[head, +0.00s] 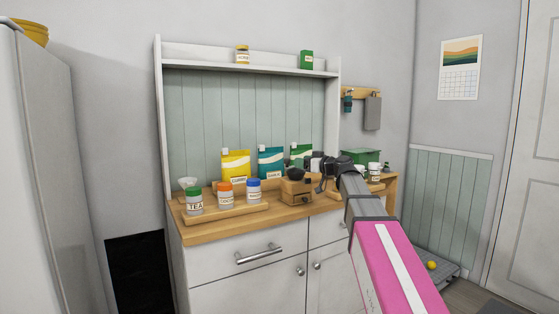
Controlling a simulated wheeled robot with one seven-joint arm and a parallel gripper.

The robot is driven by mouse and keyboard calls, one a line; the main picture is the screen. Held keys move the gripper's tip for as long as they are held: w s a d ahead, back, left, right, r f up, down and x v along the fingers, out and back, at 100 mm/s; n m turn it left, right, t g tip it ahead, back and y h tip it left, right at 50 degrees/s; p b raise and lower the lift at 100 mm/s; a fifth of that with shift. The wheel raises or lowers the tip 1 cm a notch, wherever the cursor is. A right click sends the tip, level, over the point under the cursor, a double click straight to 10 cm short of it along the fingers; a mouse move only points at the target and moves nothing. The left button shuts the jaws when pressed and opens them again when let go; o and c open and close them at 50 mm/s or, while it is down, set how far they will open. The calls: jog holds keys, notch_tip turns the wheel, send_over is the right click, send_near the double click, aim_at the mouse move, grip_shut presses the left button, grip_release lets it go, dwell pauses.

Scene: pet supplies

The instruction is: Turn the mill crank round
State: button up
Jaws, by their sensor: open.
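The mill (296,191) is a small wooden box with a dark domed top, standing upright on the wooden counter of the white dresser. Its crank cannot be made out clearly; dark gripper parts crowd the mill's upper right side. My gripper (314,172) is open, just right of and above the mill, with my arm reaching in from the lower right. Whether a finger touches the crank or the mill cannot be told at this size.
Jars with green, orange and blue lids (253,188) stand on a wooden tray (232,215) left of the mill. Yellow, teal and green pouches (271,160) stand behind. A green box (361,156) and a small white jar (374,170) are to the right. The counter's front edge (300,213) is clear.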

jog(key=x, duration=1)
jog(key=shift+w+a, duration=0.1)
jog(key=shift+c, duration=0.3)
grip_shut()
